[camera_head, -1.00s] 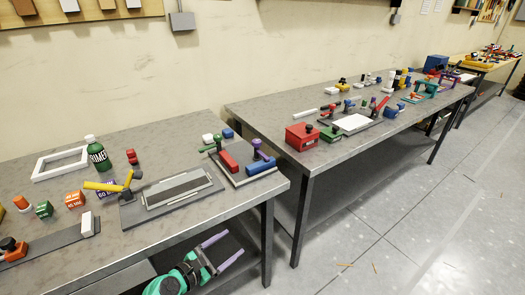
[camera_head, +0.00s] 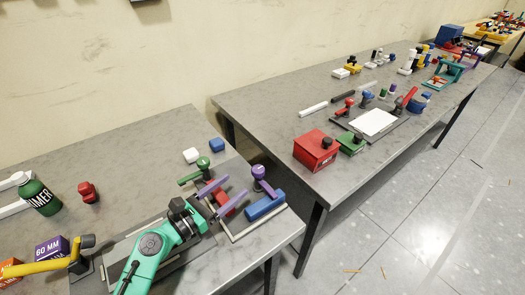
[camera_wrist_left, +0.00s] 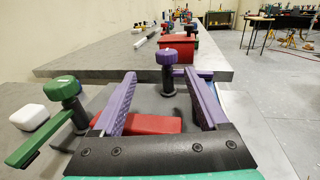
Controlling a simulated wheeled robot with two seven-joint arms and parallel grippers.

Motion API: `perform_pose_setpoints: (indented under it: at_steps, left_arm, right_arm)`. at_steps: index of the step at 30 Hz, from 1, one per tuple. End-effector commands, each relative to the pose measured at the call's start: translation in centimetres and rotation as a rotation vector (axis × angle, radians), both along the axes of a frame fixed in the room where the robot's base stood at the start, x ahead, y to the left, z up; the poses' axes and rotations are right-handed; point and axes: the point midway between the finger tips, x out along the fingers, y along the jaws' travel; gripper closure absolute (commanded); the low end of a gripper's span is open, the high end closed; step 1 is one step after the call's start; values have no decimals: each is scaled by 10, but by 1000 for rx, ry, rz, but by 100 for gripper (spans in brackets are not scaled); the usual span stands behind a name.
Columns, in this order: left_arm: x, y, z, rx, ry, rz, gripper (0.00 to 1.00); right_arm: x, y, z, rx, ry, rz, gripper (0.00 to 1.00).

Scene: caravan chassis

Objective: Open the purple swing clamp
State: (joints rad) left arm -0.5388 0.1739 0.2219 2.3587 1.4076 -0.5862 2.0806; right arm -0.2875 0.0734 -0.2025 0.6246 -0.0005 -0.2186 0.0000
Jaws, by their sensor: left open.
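The purple swing clamp (camera_head: 259,172) has a round purple knob on a dark post and stands near the right end of the near table, beside a blue block. In the left wrist view the purple knob (camera_wrist_left: 167,57) shows between and beyond my fingertips. My left gripper (camera_head: 237,185), with long purple fingers, is open and empty, low over the fixture plate and pointing at the clamp. It also shows in the left wrist view (camera_wrist_left: 160,75). The fingers seem apart from the post. My right gripper is out of view.
A green clamp (camera_head: 203,163) stands left of my fingers. A red block (camera_head: 231,203) lies below them and the blue block (camera_head: 265,205) is to the right. White (camera_head: 191,155) and blue (camera_head: 217,145) small blocks lie behind. A second table (camera_head: 260,103) stands across a gap.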

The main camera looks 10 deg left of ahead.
Motion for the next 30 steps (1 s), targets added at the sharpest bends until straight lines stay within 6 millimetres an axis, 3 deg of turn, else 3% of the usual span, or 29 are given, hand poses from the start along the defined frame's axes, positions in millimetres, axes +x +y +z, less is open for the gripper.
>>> perform_pose_setpoints:
  at_steps: [8,15,19,26,29,30]
  left_arm:
    - [60,-32,6,-3,-3,0,24]
    - [108,-59,2,0,-1,-1,24]
    - [119,-65,1,2,-1,0,24]
    - [120,-66,0,2,0,0,24]
    - [120,-65,0,2,0,0,54]
    - [120,-65,0,2,0,0,69]
  right_arm:
    - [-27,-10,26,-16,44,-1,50]
    - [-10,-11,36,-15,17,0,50]
    - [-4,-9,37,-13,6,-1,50]
    - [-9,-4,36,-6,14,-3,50]
    - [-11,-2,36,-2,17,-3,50]
    - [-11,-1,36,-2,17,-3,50]
